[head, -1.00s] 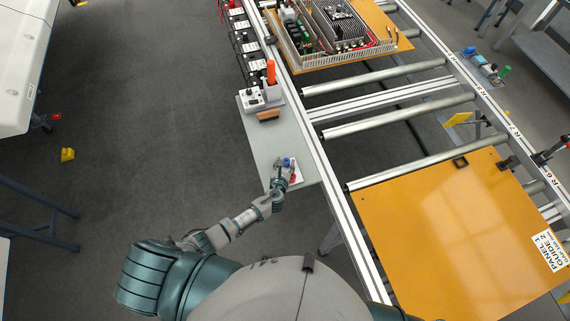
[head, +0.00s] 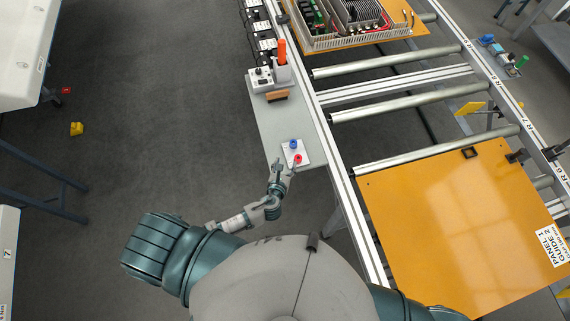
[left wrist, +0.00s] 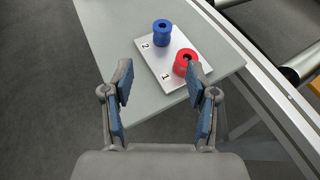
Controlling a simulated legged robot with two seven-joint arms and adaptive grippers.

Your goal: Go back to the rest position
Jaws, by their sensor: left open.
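My left gripper (head: 284,168) is open and empty at the near end of the grey side shelf. In the left wrist view its two fingers (left wrist: 161,100) stand apart with nothing between them. Just beyond the fingertips, a white plate (left wrist: 168,65) marked 1 and 2 lies on the shelf. A red spool (left wrist: 186,63) stands by the 1 and a blue spool (left wrist: 162,33) by the 2. In the head view the red spool (head: 298,159) and the blue spool (head: 293,145) also show. My right gripper is not in view.
The grey shelf (head: 268,115) runs along a roller conveyor frame. A socket box (head: 261,80), an orange-handled tool (head: 282,52) and a brown block (head: 277,96) are farther along it. An orange panel (head: 450,220) lies on the rollers at right. The floor at left is mostly clear.

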